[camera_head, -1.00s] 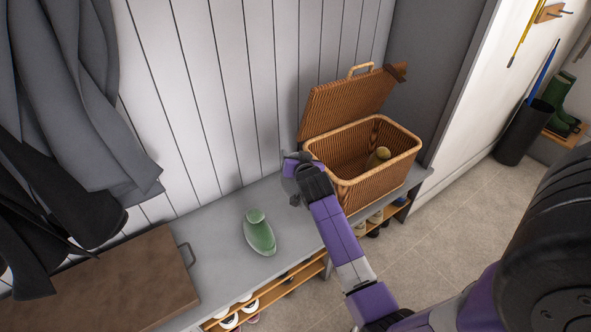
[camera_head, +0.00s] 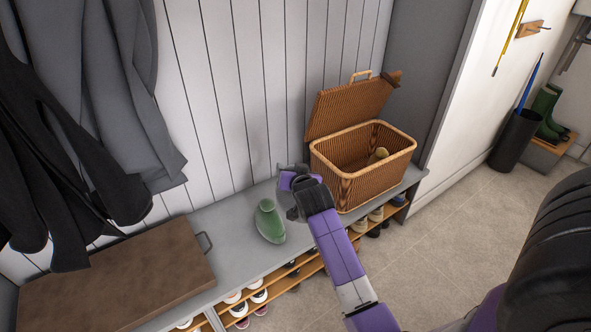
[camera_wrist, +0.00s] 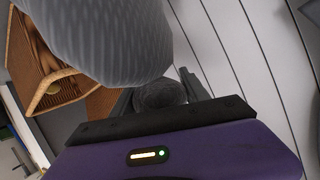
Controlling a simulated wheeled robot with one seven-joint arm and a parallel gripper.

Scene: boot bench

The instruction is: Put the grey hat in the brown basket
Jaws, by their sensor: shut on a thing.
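The grey ribbed hat (camera_wrist: 100,40) fills the upper left of the wrist view. My gripper (camera_wrist: 160,92) is shut on its round grey bobble. In the head view my gripper (camera_head: 294,182) is above the bench, just left of the basket, and the hat is hard to make out against the grey bench. The brown wicker basket (camera_head: 350,188) stands on the right end of the bench with its lid (camera_head: 350,103) raised. A small tan rounded thing (camera_head: 381,153) shows inside it. Part of the basket (camera_wrist: 18,52) also shows in the wrist view, partly hidden by the hat.
A green rounded thing (camera_head: 269,222) stands on the bench (camera_head: 226,228) left of my gripper. A brown case (camera_head: 120,275) lies at the left end. Coats (camera_head: 110,90) hang above it. Shoes (camera_head: 258,290) fill the shelf below.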

